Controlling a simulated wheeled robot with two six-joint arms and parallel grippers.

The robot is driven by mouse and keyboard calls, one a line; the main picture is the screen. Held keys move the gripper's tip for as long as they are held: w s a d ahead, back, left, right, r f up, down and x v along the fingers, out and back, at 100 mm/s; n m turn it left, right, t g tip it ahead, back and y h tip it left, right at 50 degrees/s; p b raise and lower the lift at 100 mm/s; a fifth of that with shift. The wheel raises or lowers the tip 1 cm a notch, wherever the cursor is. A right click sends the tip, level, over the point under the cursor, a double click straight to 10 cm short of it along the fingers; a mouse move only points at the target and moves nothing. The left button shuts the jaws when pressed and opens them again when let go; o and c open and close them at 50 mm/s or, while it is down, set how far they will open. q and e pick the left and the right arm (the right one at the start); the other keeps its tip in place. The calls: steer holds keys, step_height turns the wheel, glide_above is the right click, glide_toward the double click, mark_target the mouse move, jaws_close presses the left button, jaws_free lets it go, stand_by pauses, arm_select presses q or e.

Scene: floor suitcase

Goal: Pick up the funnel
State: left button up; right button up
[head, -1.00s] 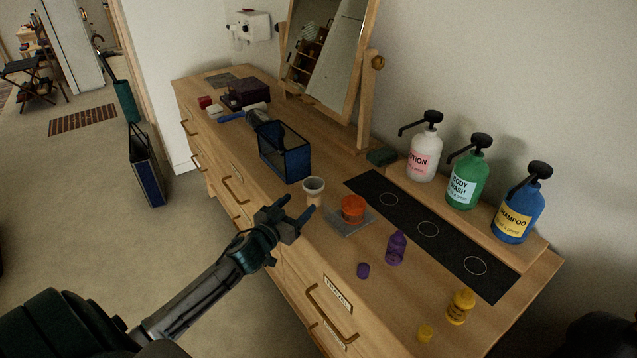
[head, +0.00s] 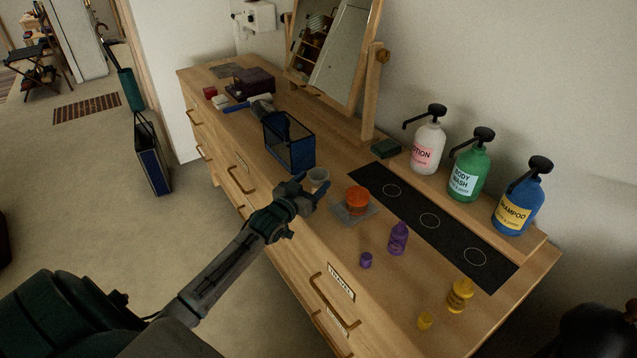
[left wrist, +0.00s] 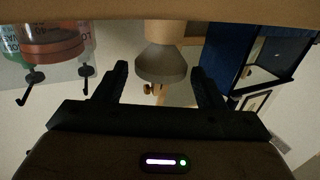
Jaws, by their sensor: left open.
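The grey funnel (head: 319,176) stands wide end up on the wooden dresser top, beside the blue mesh box. My left gripper (head: 312,187) is open and empty at the funnel, and its fingers partly cover the funnel's lower part in the head view. In the left wrist view, which shows the scene upside down, the funnel (left wrist: 161,66) lies between the two spread fingers, with space on both sides. My right gripper is not in view.
The blue mesh box (head: 290,148) stands behind the funnel. An orange container (head: 357,200) sits on a grey pad to its right. A purple bottle (head: 398,239) and yellow bottle (head: 460,296) stand nearer the front. Pump bottles (head: 467,172) line the wall.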

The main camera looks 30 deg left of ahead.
mark_target(318, 179)
arm_select(q)
steer(key=shift+w+a+r+b, duration=0.15)
steer(key=shift+w+b, duration=0.3)
steer(key=shift+w, duration=1.25)
steer(key=shift+r, duration=0.1)
steer(key=shift+c, duration=0.2)
steer(key=c, duration=0.7)
steer(key=shift+o, duration=0.2)
steer(key=shift+r, duration=0.1)
